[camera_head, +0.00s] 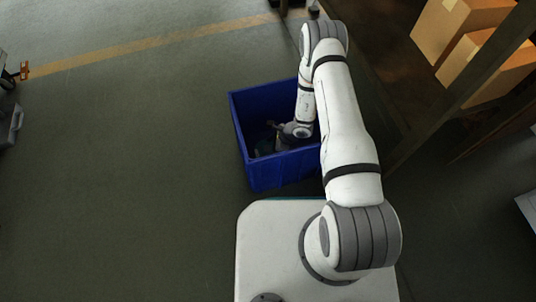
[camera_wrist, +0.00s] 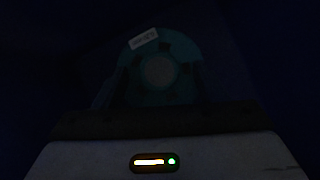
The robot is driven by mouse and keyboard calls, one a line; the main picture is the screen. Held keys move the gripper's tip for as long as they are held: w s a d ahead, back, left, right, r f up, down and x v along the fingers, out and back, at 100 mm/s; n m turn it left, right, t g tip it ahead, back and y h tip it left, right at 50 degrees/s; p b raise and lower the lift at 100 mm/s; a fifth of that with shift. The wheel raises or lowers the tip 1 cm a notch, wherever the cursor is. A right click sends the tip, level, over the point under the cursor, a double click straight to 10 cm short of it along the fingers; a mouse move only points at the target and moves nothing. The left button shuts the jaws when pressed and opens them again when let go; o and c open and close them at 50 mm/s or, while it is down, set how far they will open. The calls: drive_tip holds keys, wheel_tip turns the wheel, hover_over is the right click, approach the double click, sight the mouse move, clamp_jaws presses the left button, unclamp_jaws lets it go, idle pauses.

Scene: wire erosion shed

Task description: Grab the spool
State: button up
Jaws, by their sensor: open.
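The spool (camera_wrist: 160,48) shows in the wrist view as a dim teal round thing with a paler round middle and a small white label on its upper left. It lies inside the blue bin (camera_head: 287,174), seen in the head view. My gripper (camera_wrist: 159,82) reaches down into the bin. Its two dark fingers are apart, one at each side of the spool's lower part in the wrist view. The picture is too dark to tell whether they touch it. In the head view the spool is mostly hidden by the gripper and shadow.
The bin's walls stand close around my gripper. Cardboard boxes (camera_head: 459,27) sit on a shelf at the upper right, with a dark shelf post (camera_head: 462,85) near the arm. The floor (camera_head: 120,180) left of the bin is clear.

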drive_tip(key=shift+c, duration=0.5)
clamp_jaws()
idle(0.3)
